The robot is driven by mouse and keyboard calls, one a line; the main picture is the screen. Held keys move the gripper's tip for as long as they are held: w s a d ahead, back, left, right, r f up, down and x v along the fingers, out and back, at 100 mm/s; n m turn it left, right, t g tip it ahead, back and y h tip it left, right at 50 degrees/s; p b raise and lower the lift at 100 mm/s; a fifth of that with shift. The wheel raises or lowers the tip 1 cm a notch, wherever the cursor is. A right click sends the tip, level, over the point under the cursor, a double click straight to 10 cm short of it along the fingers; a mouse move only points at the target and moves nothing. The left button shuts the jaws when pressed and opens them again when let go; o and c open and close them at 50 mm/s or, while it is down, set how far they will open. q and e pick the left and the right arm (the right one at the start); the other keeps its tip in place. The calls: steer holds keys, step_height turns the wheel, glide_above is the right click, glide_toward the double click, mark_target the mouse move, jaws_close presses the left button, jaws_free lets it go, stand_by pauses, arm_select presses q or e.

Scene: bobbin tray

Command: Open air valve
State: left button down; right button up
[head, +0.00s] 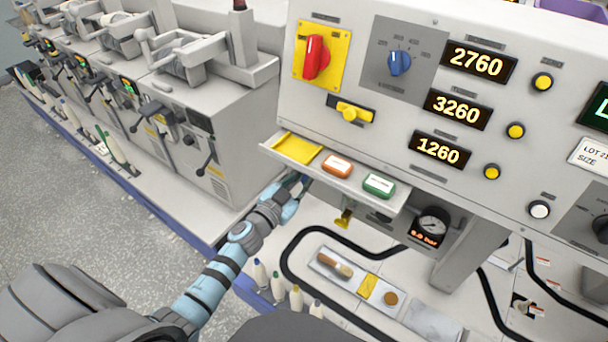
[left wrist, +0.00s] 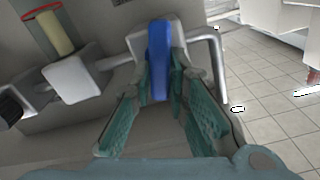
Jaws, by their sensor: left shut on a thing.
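My left gripper (head: 292,186) reaches under the front edge of the button shelf, and its fingertips are partly hidden there in the head view. In the left wrist view the teal fingers (left wrist: 166,92) of this gripper are closed on a blue lever (left wrist: 158,48), one finger on each side. The lever sits on a pale valve body (left wrist: 138,38) with grey pipe (left wrist: 214,75) bending down on the right. My right gripper is not in view.
The shelf (head: 400,200) with orange (head: 337,166) and green (head: 379,186) buttons juts out above my left gripper.

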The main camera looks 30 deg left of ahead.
arm_select(q)
steer(key=m, duration=0.3)
steer(key=shift+d+m, duration=0.15)
steer(key=shift+m, duration=0.15)
steer(key=shift+d+f+m+b, duration=0.1)
steer(key=shift+f+m+b, duration=0.1)
steer(key=shift+m, duration=1.55)
steer(key=shift+d+f+m+b, duration=0.15)
steer(key=shift+m+b, duration=0.1)
steer(key=shift+m, duration=1.55)
steer(key=shift+a+f+m+b, duration=0.1)
steer(key=shift+f+m+b, duration=0.1)
steer(key=shift+m, duration=1.55)
steer(key=c, duration=1.6)
jaws_free()
steer(key=shift+o, duration=0.2)
steer(key=s+a, duration=0.1)
steer(key=s, duration=1.1)
steer(key=shift+a, duration=0.3)
